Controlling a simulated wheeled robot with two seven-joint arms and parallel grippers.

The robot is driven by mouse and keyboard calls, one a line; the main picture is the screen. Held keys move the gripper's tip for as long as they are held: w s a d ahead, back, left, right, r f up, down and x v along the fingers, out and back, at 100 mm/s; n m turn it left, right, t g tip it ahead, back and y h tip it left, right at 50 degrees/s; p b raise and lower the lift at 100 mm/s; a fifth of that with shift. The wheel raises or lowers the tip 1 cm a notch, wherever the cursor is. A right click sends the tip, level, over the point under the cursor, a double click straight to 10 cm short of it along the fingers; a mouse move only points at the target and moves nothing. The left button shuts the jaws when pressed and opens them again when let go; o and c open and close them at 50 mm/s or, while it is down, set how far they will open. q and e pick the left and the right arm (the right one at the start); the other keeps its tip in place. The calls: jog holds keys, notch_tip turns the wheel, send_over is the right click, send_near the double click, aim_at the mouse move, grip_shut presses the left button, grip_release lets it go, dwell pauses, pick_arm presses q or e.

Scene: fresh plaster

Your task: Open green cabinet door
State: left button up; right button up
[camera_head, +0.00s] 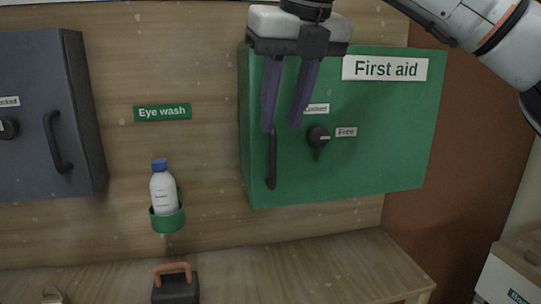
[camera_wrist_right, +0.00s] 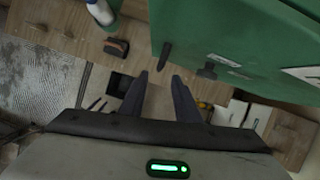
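The green cabinet (camera_head: 375,165) hangs on the wall under a "First aid" label, its door flush and closed. Its dark vertical handle (camera_head: 272,160) is at the left of the door and also shows in the right wrist view (camera_wrist_right: 165,54). A black knob (camera_head: 318,137) sits right of the handle; its white mark points toward the "Free" label (camera_head: 346,132). My right gripper (camera_head: 282,127) hangs in front of the door near the handle's upper end, fingers apart. My left gripper is not in view.
A grey cabinet (camera_head: 75,110) hangs at the left. Between the cabinets a bottle (camera_head: 163,187) stands in a green holder (camera_head: 168,221) under an "Eye wash" sign (camera_head: 162,113). A wooden bench (camera_head: 330,268) runs below, with a dark block with an orange handle (camera_head: 175,287) near its front.

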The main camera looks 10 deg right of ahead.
aim_at(274, 151)
jog(key=x, duration=0.9)
jog(key=shift+w+f+p, duration=0.1)
jog(key=shift+f+p, duration=0.25)
jog(key=shift+f, duration=0.05)
grip_shut()
